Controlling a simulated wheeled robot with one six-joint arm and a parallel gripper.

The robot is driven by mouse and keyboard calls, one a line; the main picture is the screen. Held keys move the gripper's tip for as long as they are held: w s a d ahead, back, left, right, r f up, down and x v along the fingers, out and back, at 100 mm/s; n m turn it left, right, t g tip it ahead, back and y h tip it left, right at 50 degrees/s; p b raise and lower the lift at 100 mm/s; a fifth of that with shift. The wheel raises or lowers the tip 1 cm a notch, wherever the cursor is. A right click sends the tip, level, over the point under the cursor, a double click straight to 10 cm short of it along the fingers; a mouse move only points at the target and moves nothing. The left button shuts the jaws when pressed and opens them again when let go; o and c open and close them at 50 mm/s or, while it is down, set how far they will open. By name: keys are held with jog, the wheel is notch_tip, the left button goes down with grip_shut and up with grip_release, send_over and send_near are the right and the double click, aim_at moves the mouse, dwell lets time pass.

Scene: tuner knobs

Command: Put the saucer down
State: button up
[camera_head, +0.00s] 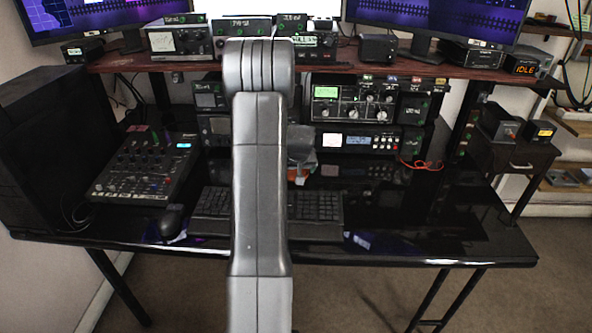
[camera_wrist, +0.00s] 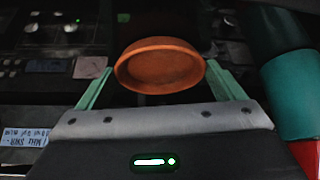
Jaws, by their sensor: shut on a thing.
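A terracotta-orange saucer (camera_wrist: 160,70) is in the wrist view, shown as a shallow round dish with its hollow side partly visible. My gripper (camera_wrist: 160,66) is shut on it, with one pale green finger at its left edge and one at its right. The view does not clearly show whether its underside touches a surface.
Teal (camera_wrist: 280,75) and red (camera_wrist: 306,152) things stand close to my gripper's right in the wrist view. A keyboard (camera_head: 315,205), mouse (camera_head: 172,220) and mixer (camera_head: 140,170) lie on the glossy black desk. Radios line its back under a shelf (camera_head: 420,68). The desk's front right is clear.

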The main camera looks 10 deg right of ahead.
jog(key=shift+f, duration=0.15)
jog(key=o, duration=1)
jog(key=shift+c, duration=0.2)
jog(key=shift+r, duration=0.25)
jog(key=v, duration=1.2)
jog(key=shift+f, duration=0.1)
